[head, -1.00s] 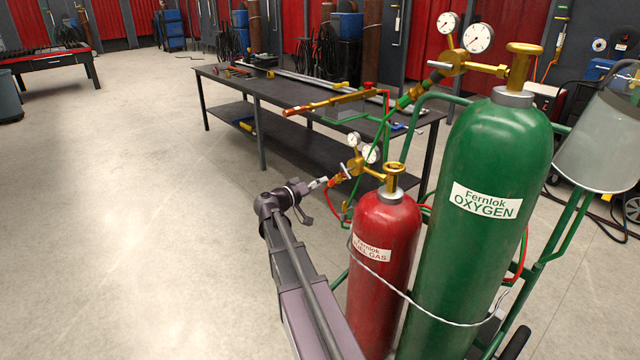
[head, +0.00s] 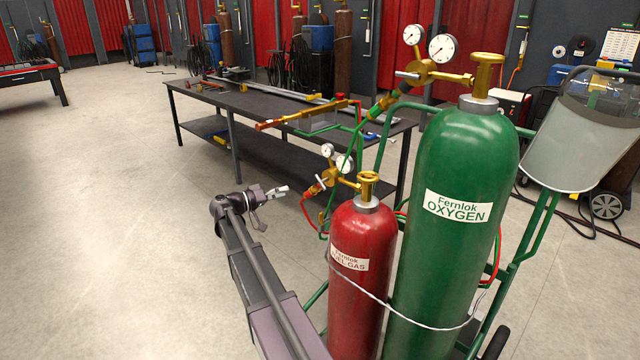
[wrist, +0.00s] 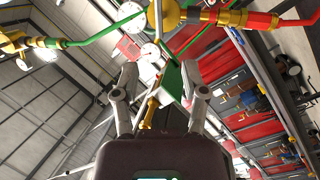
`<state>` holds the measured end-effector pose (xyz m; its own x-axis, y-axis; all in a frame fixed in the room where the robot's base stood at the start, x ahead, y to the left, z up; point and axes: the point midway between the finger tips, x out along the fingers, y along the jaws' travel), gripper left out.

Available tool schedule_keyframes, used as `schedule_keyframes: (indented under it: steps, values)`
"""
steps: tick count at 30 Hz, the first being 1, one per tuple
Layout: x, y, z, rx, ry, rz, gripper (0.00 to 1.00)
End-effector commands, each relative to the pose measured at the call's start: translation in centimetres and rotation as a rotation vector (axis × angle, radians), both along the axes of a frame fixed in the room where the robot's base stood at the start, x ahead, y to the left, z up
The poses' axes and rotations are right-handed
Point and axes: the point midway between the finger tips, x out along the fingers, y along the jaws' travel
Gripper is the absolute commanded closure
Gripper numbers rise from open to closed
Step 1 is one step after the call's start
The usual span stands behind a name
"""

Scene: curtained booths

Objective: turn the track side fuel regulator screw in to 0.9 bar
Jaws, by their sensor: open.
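The red fuel gas cylinder (head: 358,285) stands upright in front of the green oxygen cylinder's left side. Its brass regulator (head: 331,179) sits at the top left, with two small white gauges (head: 327,150). A silver screw handle (head: 320,182) sticks out on the regulator's left. The needle readings are too small to read. My gripper (head: 281,190) is left of the screw, apart from it, with clear air between. In the wrist view my gripper (wrist: 160,68) has its two fingers spread, with nothing gripped. Gauges (wrist: 150,52) show just beyond the fingers.
The green oxygen cylinder (head: 465,225) with its own brass regulator (head: 424,72) stands to the right. A torch (head: 305,112) lies across a holder above the fuel regulator. A dark workbench (head: 255,104) stands behind. The floor on the left is free.

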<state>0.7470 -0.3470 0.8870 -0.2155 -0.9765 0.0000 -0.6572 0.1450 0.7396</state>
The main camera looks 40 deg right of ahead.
Motion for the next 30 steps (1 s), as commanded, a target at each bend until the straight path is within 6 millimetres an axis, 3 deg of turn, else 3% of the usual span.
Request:
schedule_keyframes:
  steps: [13, 30]
  values:
    - [-0.4, -1.8, 0.0, 0.0, 0.0, 0.0, 0.44]
    - [-2.2, -10.0, 0.0, 0.0, 0.0, 0.0, 0.44]
